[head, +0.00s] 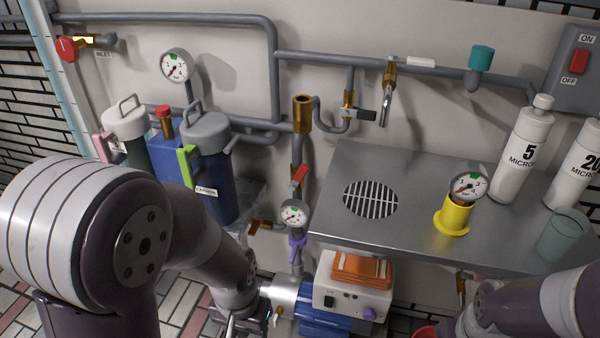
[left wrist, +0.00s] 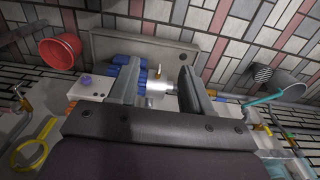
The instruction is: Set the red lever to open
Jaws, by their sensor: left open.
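A small red lever (head: 300,173) sits on the vertical pipe in the middle of the head view, just above a round gauge (head: 293,214). It looks tilted. I cannot make it out in the left wrist view. My left gripper (head: 238,324) is low in the head view, below and left of the lever and well apart from it. In the left wrist view the left gripper (left wrist: 158,85) is open, with nothing held between its fingers. The pump's silver end (left wrist: 158,87) shows beyond the gap. My right arm enters at the lower right, but its gripper is out of view.
A purple valve handle (head: 297,248) is below the gauge. The pump (head: 350,300) stands beneath the steel counter (head: 400,190). A blue filter housing (head: 212,185) with a green handle (head: 187,166) is left of the lever. A red bucket (left wrist: 60,52) is on the floor.

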